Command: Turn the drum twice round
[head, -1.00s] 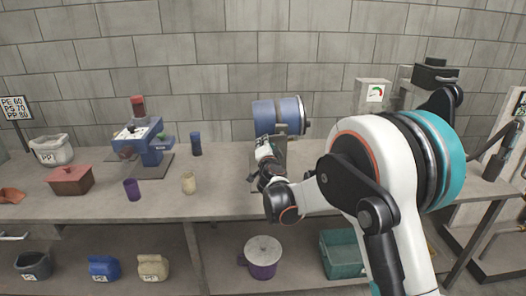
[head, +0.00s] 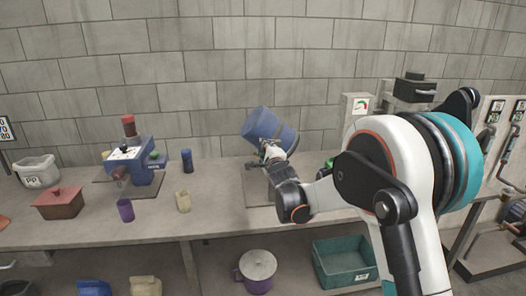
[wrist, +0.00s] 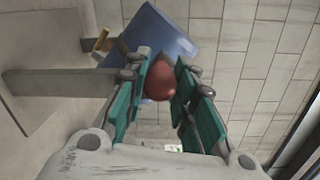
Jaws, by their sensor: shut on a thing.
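The blue drum (head: 272,129) sits tilted above a grey base plate (head: 257,188) on the bench in the head view. In the wrist view the drum (wrist: 172,32) is beyond my fingers, on a grey support (wrist: 50,84). My gripper (wrist: 160,88) has its teal fingers closed around a round red knob (wrist: 160,78). In the head view my gripper (head: 270,155) is at the drum's lower front side and covers part of it. The knob's link to the drum is hidden by my fingers.
A blue machine (head: 140,165) stands to the left, with a dark blue cup (head: 187,161), a purple cup (head: 125,210) and a beige jar (head: 183,201) near it. A gauge box (head: 357,108) stands to the right. The bench front is mostly clear.

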